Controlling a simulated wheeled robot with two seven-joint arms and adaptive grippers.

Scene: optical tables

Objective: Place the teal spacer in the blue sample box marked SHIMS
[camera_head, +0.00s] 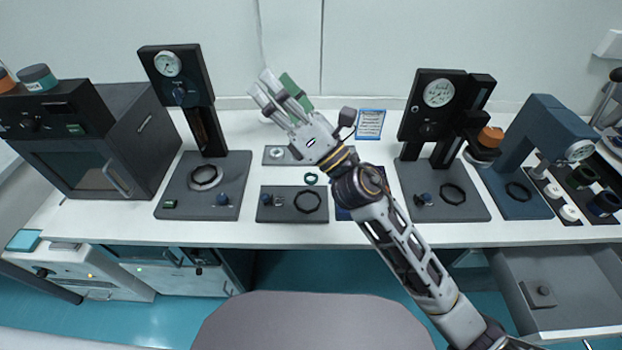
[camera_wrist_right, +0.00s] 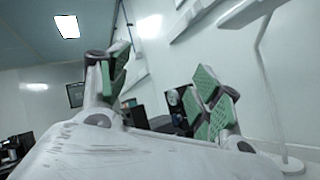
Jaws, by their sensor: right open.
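A small teal ring (camera_head: 311,178), which looks like the teal spacer, lies on the white bench near its middle, just behind a grey plate. A dark blue item (camera_head: 345,213) shows beside my right forearm near the bench's front edge. My arm hides most of it, and I cannot read a SHIMS mark. My right gripper (camera_head: 280,95) is raised over the back of the bench, pointing up and left, apart from the ring. In the right wrist view its green-padded fingers (camera_wrist_right: 160,95) are spread with nothing held between them. My left gripper is not in view.
Gauge stands (camera_head: 205,182) (camera_head: 440,187) flank the middle. A grey plate (camera_head: 278,213) with a black ring lies in front of the teal ring. A dark oven (camera_head: 95,145) stands left, a blue press (camera_head: 545,135) right. An open drawer (camera_head: 560,290) juts out below right.

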